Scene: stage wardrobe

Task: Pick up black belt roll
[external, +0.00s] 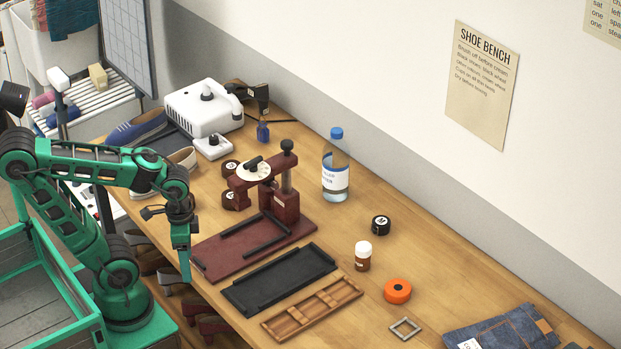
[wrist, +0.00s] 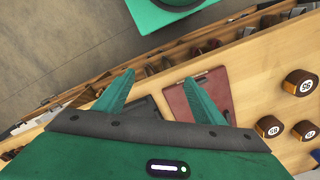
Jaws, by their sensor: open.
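A small black roll (external: 381,225) with a pale mark on it stands on the wooden bench, right of the water bottle, in the external view. It looks like the black belt roll; I cannot make it out in the wrist view. My gripper (external: 186,278) points down at the bench's front edge, left of the maroon press base and well away from the black roll. In the wrist view my gripper (wrist: 158,78) has its two green fingers spread, with nothing between them.
An orange roll (external: 397,290), a brown pill bottle (external: 362,258) and a water bottle (external: 336,170) stand near the black roll. The maroon press (external: 270,190), black tray (external: 280,278) and wooden tray (external: 312,307) lie between. Numbered brown rolls (wrist: 300,82) show at right.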

